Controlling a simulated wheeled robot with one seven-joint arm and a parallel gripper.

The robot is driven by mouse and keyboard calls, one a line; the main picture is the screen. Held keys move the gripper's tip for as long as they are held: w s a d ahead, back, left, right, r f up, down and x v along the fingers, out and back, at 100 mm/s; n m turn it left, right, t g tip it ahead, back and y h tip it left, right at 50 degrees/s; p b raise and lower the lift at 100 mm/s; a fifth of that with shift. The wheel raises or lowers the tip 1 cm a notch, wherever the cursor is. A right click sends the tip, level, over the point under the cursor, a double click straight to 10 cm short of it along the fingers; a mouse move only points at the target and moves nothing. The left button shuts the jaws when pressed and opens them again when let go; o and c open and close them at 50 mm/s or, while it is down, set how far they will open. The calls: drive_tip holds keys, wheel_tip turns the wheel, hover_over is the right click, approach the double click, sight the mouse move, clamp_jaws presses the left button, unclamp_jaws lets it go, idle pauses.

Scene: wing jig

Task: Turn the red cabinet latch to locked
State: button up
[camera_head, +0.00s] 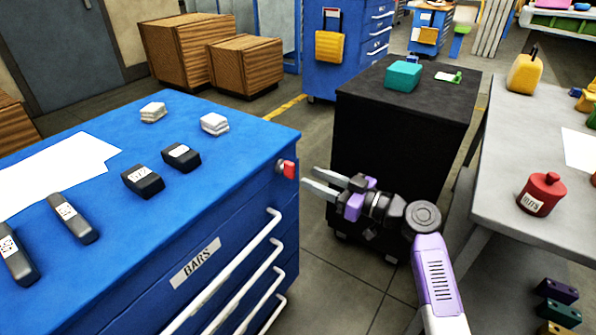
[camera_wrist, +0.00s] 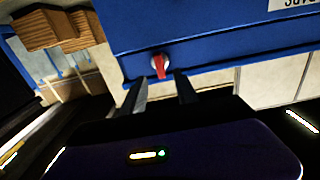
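The red cabinet latch (camera_head: 287,170) sits on the front of the blue cabinet (camera_head: 240,215), near its top right corner. In the wrist view the latch (camera_wrist: 160,66) shows a red handle on a pale round base, and the handle points towards my gripper. My gripper (camera_head: 309,180) is open and empty, with its two fingers parted. In the head view it is just right of the latch and apart from it. In the wrist view the fingertips (camera_wrist: 160,90) are on either side of the line to the latch, short of it.
A black cabinet (camera_head: 400,135) with a teal box (camera_head: 403,76) on top stands behind my arm. A grey table (camera_head: 490,195) with a red jar (camera_head: 541,194) is at the right. White drawer handles (camera_head: 262,240) jut out below the latch. Open floor lies between the cabinets.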

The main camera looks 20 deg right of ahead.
sight(294, 171)
drive_tip(key=x, duration=0.5)
drive_tip(key=shift+w+a, duration=0.25)
drive_tip(key=shift+c, duration=0.5)
clamp_jaws()
